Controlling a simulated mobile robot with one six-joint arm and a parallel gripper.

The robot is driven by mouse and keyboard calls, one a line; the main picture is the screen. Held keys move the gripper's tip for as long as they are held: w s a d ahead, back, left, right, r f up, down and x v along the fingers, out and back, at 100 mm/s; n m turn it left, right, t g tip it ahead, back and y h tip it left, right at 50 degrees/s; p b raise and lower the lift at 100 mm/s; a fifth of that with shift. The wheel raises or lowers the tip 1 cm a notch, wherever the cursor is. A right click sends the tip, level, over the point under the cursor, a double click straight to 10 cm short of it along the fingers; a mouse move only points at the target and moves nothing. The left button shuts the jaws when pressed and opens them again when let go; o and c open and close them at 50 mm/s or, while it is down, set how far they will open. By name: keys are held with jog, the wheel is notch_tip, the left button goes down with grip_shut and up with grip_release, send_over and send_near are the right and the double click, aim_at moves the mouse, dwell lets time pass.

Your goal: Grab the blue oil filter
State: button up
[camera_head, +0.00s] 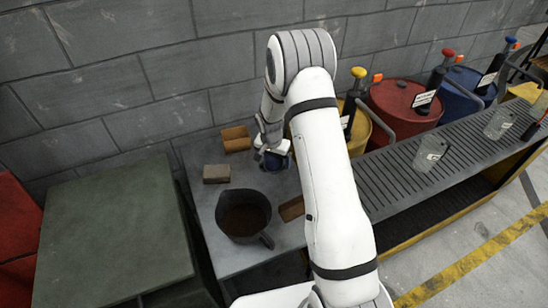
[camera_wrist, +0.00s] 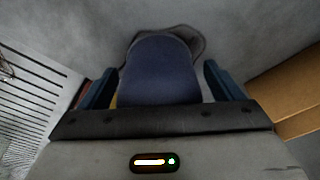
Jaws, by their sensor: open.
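The blue oil filter (camera_wrist: 161,70) is a dark blue rounded body between the two fingers of my gripper (camera_wrist: 158,78) in the wrist view. My gripper is open, with a finger on each side of the filter and a visible gap on the right side. In the head view my gripper (camera_head: 268,148) points down at the grey bench top, and a small part of the blue filter (camera_head: 277,161) shows below it. My wrist hides much of the filter there.
A dark jug (camera_head: 243,216), a brown block (camera_head: 216,173) and an orange-brown block (camera_head: 236,138) stand close by on the bench (camera_head: 215,262). Another brown piece (camera_head: 291,209) lies beside my arm. Several coloured drums (camera_head: 402,104) stand at the right behind a slatted rack (camera_head: 440,150).

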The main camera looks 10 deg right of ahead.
jog(key=c, duration=1.3)
